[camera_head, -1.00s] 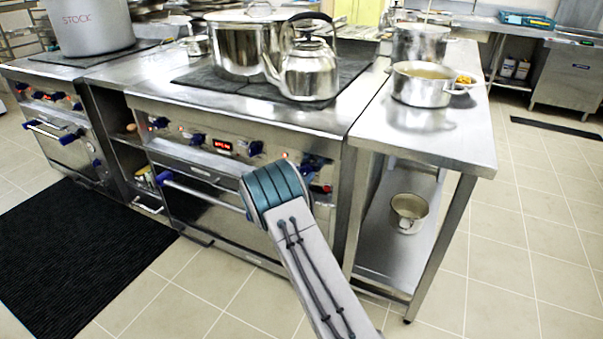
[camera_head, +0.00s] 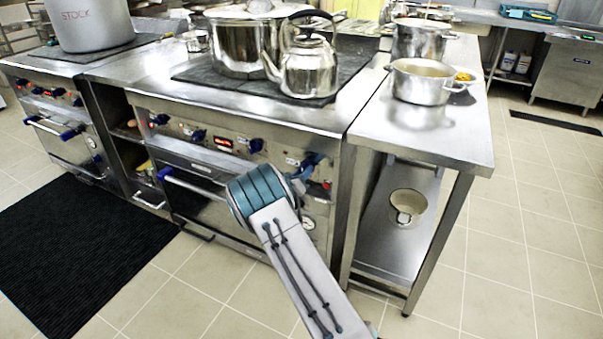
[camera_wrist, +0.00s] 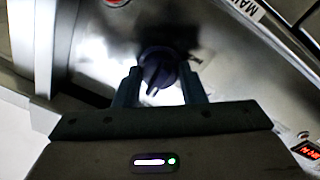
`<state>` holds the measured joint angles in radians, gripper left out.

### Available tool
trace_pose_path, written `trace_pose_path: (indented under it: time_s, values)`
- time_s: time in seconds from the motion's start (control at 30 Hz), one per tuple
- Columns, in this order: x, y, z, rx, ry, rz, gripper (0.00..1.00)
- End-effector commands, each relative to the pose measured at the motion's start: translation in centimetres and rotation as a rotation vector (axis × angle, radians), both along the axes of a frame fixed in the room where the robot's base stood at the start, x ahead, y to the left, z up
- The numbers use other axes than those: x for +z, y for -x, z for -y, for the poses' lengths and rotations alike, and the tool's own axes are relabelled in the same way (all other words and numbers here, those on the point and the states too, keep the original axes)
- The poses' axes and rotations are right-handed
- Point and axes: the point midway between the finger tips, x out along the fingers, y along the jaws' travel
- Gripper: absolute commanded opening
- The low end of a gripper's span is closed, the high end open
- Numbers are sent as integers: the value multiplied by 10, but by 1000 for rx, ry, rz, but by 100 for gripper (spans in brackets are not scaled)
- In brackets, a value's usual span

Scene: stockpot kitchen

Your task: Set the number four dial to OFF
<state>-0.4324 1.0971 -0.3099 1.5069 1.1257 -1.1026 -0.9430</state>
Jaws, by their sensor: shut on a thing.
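The number four dial, a dark blue knob, is at the right end of the stove's front panel (camera_head: 280,140), where my arm partly covers it. In the wrist view the dial (camera_wrist: 158,68) sits between the two fingers of my gripper (camera_wrist: 160,82), and the fingers are shut on its sides. A pointer ridge on the dial runs toward the lower left in that view. The OFF mark cannot be read.
Other blue dials (camera_head: 198,135) and a red display (camera_head: 223,142) are further left on the panel. A kettle (camera_head: 309,72) and a large pot (camera_head: 240,45) stand on the stovetop. A steel table (camera_head: 440,135) stands close on the right.

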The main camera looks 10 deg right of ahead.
Motion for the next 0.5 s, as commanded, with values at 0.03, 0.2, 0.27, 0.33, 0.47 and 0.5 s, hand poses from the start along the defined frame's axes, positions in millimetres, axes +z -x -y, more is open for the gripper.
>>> trace_pose_path:
  time_s: [0.03,0.2,0.27,0.33,0.47,0.5]
  values:
    - [1,-1,-3,7,4,-2,14]
    - [1,-1,-3,7,10,-5,14]
    - [1,-1,-3,6,9,-5,14]
    - [1,-1,-3,6,9,-5,14]
    - [1,-1,-3,6,9,-5,42]
    - [1,-1,-3,6,9,-5,53]
